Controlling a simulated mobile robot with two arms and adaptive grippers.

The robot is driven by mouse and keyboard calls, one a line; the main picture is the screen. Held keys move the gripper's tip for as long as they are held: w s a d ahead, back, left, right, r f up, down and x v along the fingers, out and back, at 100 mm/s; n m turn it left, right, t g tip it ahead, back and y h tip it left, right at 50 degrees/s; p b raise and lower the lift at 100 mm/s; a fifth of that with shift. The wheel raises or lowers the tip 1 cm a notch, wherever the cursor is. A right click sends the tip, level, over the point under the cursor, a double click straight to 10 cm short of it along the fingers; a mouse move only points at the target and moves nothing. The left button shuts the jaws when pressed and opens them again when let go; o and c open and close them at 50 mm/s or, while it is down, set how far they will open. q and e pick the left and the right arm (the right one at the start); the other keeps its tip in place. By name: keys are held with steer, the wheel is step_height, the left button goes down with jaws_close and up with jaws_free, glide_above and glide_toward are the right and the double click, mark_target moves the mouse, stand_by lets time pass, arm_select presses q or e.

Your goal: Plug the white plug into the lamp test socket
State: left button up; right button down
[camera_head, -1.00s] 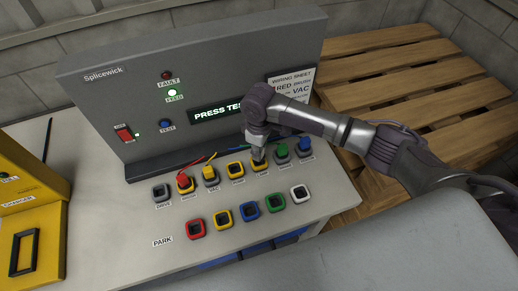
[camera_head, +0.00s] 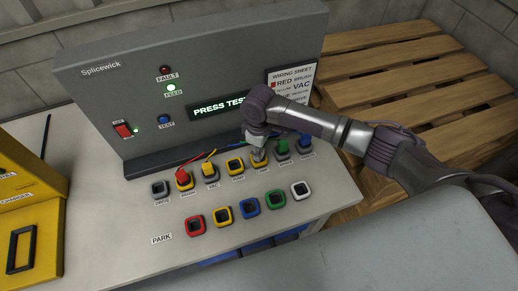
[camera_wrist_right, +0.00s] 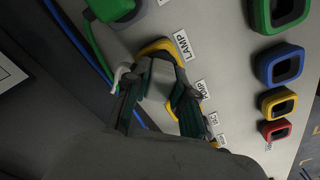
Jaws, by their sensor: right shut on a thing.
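My right gripper (camera_head: 257,152) points down over the lamp test socket (camera_head: 261,163), a yellow-rimmed socket in the back row. In the right wrist view the gripper's two fingers (camera_wrist_right: 160,100) are shut on the white plug (camera_wrist_right: 157,88), whose pale lead (camera_wrist_right: 121,74) shows at the left. The plug stands at the yellow rim of the lamp socket (camera_wrist_right: 160,47), by the LAMP label. The fingers hide most of the plug and the socket mouth, so I cannot tell how deep it sits. My left gripper is not in view.
Red (camera_head: 184,177), yellow (camera_head: 209,170), green (camera_head: 282,147) and blue (camera_head: 305,142) plugs stand in the same row. The pump socket (camera_head: 235,166) looks empty. Empty park sockets, including the white one (camera_head: 300,189), line the front. The panel display (camera_head: 219,106) begins "PRESS TES".

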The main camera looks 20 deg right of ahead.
steer(key=shift+f, duration=0.15)
steer(key=c, duration=0.9)
jaws_free()
step_height(320, 180, up, 12)
steer(key=shift+f, duration=0.1)
